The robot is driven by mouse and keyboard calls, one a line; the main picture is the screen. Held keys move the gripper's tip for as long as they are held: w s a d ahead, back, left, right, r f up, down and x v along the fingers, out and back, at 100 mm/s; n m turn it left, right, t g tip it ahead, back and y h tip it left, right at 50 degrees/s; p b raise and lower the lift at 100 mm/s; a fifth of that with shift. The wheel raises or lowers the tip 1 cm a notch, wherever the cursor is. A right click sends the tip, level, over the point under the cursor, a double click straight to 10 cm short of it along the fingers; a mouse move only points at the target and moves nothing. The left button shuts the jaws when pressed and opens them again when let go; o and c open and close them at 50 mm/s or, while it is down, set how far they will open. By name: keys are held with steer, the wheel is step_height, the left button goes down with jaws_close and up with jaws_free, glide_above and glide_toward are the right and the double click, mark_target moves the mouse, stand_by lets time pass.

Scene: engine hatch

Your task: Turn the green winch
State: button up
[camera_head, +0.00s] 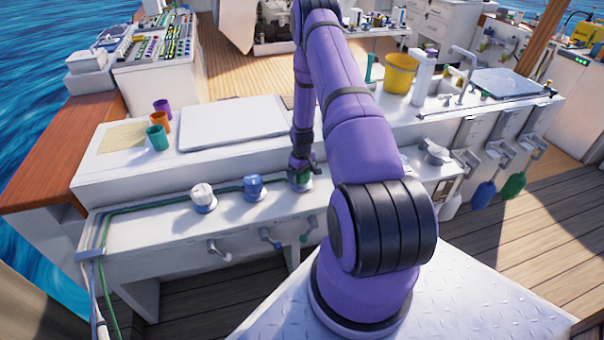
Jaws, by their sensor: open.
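The green winch (301,183) stands on the white front ledge, the rightmost of three winches in a row. Only part of its green body shows, since my gripper (303,171) covers its top. My gripper points down right over the green winch, with its dark fingers at or around the winch's upper part. I cannot tell whether the fingers touch it. The gripper is open.
A blue winch (254,187) and a white winch (203,197) stand to the left on the same ledge (150,228). Handles (218,250) hang on the ledge's front. Purple, orange and teal cups (157,138) and a white hatch lid (235,122) lie behind.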

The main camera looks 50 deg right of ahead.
steer(key=shift+c, duration=0.5)
steer(key=c, duration=0.8)
steer(key=shift+m, duration=0.3)
steer(key=m, duration=0.3)
steer(key=shift+a+m, duration=0.1)
steer(key=shift+m, duration=2.1)
